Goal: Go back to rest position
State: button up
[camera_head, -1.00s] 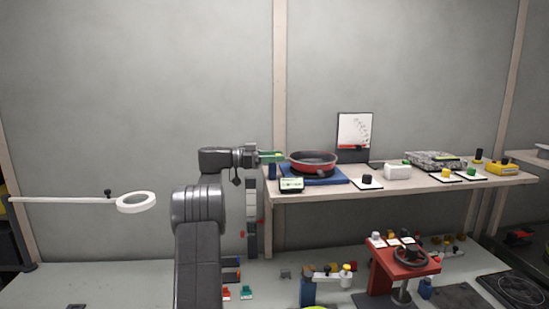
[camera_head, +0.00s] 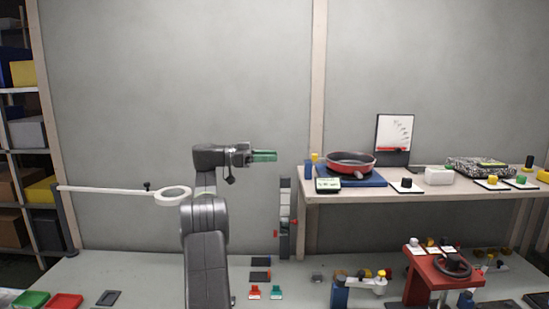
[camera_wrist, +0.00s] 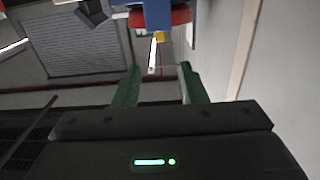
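My gripper (camera_head: 272,156) has green fingers and is held out level in the air, left of the high table. In the wrist view its two fingers (camera_wrist: 158,80) stand apart with nothing between them. The red pan (camera_head: 350,163) sits on a blue base (camera_head: 362,181) at the left end of the high table, well to the right of my gripper. In the wrist view a red rim (camera_wrist: 182,17) and a blue block appear beyond the fingers, cut by the top edge.
The high table (camera_head: 425,195) also carries a small display (camera_head: 328,184), a white box (camera_head: 439,175) and several knobs. A ring lamp (camera_head: 172,195) reaches in from the left. A red stand with a handwheel (camera_head: 452,265) is at lower right. The air around my gripper looks clear.

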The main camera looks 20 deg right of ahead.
aim_at(306, 161)
jog(key=p+x, duration=0.2)
jog(key=x, duration=1.2)
jog(key=shift+d+r, duration=0.1)
jog(key=shift+r, duration=0.05)
jog(key=shift+p+v, duration=0.7)
jog(key=shift+v, duration=0.35)
jog(key=shift+a, duration=0.25)
